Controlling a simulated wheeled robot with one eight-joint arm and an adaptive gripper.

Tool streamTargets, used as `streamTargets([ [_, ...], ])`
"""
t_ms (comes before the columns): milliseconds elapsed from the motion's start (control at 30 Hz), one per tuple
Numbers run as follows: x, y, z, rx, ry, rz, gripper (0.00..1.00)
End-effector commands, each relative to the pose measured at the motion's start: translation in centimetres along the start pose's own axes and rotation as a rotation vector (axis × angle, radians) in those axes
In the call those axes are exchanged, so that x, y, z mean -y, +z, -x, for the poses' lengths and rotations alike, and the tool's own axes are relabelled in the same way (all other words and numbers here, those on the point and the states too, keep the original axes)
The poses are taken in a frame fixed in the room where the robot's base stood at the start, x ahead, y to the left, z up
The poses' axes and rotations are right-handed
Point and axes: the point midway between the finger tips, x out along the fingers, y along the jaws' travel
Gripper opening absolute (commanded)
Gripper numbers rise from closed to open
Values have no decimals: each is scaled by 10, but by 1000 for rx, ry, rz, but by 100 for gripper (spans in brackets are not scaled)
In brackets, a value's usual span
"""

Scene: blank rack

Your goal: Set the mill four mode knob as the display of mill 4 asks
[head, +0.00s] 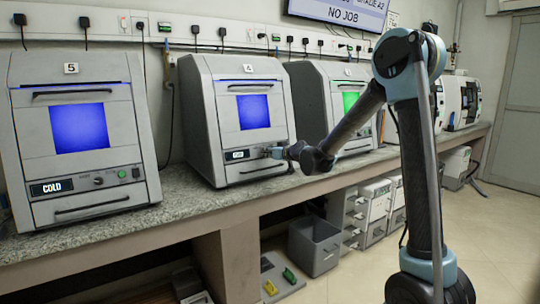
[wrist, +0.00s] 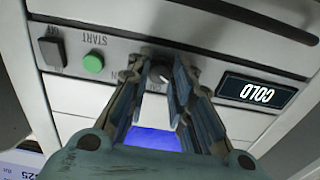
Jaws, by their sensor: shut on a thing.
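Mill 4 (head: 207,100) is the middle grey machine in the head view, its window lit blue. Its small display (head: 237,155) is too small to read surely there. In the wrist view, which is upside down, the display (wrist: 257,91) reads COLD. My gripper (head: 272,152) is at mill 4's front panel, right of the display. In the wrist view my gripper (wrist: 160,72) is shut on the mode knob (wrist: 159,75), one finger on each side. The knob's pointer and most of its printed labels are hidden or unclear.
A green START button (wrist: 93,64) and a black switch (wrist: 52,48) sit beside the knob. Mill 5 (head: 133,95) stands left, its display (head: 52,187) reading COLD. Another mill with a green window (head: 349,101) stands right. The counter (head: 185,205) runs below; a grey bin (head: 315,247) is underneath.

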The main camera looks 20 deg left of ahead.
Motion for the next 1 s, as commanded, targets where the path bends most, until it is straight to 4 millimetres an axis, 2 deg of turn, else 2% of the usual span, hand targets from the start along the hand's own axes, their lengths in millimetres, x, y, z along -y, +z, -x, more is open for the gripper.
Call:
streamTargets([
  [533,-2,-1,-1,-1,2,25,0],
  [567,-2,-1,-1,-1,2,25,28],
  [633,-1,-1,-1,-1,2,24,43],
  [1000,0,0,1,0,0,24,43],
])
